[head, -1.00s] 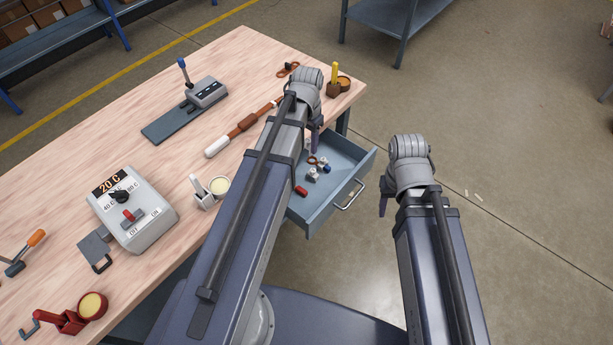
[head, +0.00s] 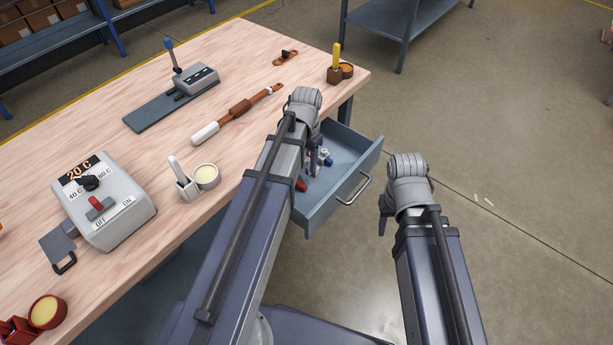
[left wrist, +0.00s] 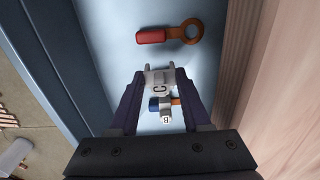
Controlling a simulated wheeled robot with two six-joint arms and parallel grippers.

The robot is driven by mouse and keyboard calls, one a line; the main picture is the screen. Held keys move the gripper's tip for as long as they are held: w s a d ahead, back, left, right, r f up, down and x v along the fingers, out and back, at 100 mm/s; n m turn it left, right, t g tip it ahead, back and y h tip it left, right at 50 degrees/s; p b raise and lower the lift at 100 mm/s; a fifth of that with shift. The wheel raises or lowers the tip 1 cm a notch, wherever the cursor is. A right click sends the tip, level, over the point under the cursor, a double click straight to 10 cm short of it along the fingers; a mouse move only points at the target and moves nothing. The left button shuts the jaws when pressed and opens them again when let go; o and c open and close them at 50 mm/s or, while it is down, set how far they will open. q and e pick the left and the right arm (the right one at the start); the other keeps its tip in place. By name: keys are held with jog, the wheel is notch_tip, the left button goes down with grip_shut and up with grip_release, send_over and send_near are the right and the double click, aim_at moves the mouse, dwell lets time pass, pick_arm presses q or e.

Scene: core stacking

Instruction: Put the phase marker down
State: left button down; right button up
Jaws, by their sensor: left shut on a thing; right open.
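My left gripper (head: 314,166) is inside the open drawer (head: 346,190), shut on a small light-grey phase marker with a letter C (left wrist: 158,77). The C marker sits between the fingertips in the left wrist view (left wrist: 158,88). Right beside it, between the fingers and nearer the palm, is a white piece with a letter B (left wrist: 165,119), with blue and orange parts by it. I cannot tell whether the C marker touches the drawer floor. A red tag with a brown ring (left wrist: 150,37) lies on the drawer floor. My right gripper (head: 386,216) is open and empty, right of the drawer.
The wooden table (head: 100,135) stands left of the drawer. On it are a grey control box (head: 120,215), a white holder with a cream cup (head: 205,177), a brown-and-white rod (head: 235,112) and a lever device (head: 195,80). The floor to the right is clear.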

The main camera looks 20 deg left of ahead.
aim_at(307, 164)
pick_arm(q)
notch_tip(307, 164, down, 4)
jog(key=b, duration=0.3)
jog(key=shift+r+b, duration=0.1)
jog(key=shift+b, duration=0.25)
jog(key=shift+f, duration=0.2)
jog(key=shift+c, duration=1.8)
grip_release()
jog(key=shift+r, duration=0.25)
notch_tip(307, 164, up, 12)
jog(key=p, duration=1.2)
jog(key=s+d+y, duration=0.1)
jog(key=s+d, duration=1.2)
jog(key=d, duration=0.2)
jog(key=shift+s+d, duration=0.2)
jog(key=shift+d, duration=0.05)
